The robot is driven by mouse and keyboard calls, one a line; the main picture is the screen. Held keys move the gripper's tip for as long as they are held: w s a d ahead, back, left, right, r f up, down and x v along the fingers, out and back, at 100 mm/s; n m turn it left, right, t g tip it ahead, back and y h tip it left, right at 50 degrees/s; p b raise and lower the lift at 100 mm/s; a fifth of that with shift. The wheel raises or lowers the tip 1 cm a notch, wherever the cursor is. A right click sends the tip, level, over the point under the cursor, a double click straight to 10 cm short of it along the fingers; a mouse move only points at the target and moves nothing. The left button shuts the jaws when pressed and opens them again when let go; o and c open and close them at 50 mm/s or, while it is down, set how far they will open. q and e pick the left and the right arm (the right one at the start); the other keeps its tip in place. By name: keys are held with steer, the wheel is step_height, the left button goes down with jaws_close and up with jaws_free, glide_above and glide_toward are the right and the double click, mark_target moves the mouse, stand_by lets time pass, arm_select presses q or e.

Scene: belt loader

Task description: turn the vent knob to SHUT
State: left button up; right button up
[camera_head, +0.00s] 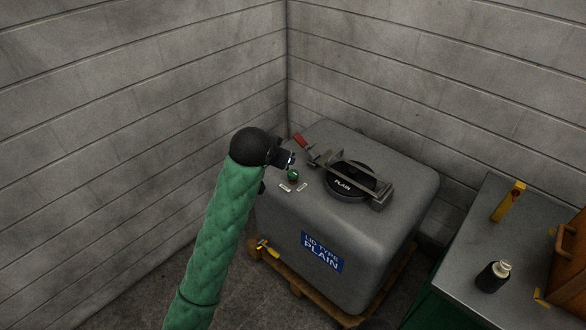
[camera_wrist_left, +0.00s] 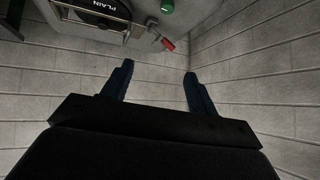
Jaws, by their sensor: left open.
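The vent knob (camera_head: 293,175) is a small green knob on the left part of the grey tank's (camera_head: 385,245) top. Two small pale labels (camera_head: 285,188) lie in front of it; I cannot read them or tell the knob's setting. The knob also shows at the top edge of the left wrist view (camera_wrist_left: 167,6), partly cut off. My left gripper (camera_head: 288,160) is just behind and above the knob in the head view, apart from it as far as I can tell. In the left wrist view its fingers (camera_wrist_left: 158,70) are spread with nothing between them. My right gripper is out of view.
A black lid (camera_head: 345,188) marked PLAIN sits under a metal clamp bar with a red handle (camera_head: 300,140), close to my left gripper. Block walls stand behind and left. A grey bench (camera_head: 455,260) at right holds a dark bottle (camera_head: 492,277) and a yellow item (camera_head: 509,201).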

arm_select(q)
steer(key=w+d+r+m+p, duration=0.1)
steer(key=w+d+r, duration=0.2)
steer(key=w, duration=0.2)
steer(key=w+d+r, duration=0.3)
steer(key=w, duration=0.3)
steer(key=n+g+y+p, duration=0.1)
steer(key=n+g+y, duration=0.3)
steer(key=g, duration=0.5)
glide_above(293, 172)
steer(key=shift+n+h, duration=0.4)
steer(key=shift+n, duration=0.3)
steer(key=f, duration=2.1)
steer(key=shift+w+a+f, duration=0.1)
steer(key=shift+w+f, duration=0.15)
steer(key=shift+f, duration=0.15)
steer(key=shift+s+n, duration=0.3)
steer(key=shift+n, duration=0.6)
step_height(293, 172, down, 6)
steer(key=shift+f+p, duration=0.2)
steer(key=shift+p, duration=0.95)
steer(key=shift+f, duration=0.7)
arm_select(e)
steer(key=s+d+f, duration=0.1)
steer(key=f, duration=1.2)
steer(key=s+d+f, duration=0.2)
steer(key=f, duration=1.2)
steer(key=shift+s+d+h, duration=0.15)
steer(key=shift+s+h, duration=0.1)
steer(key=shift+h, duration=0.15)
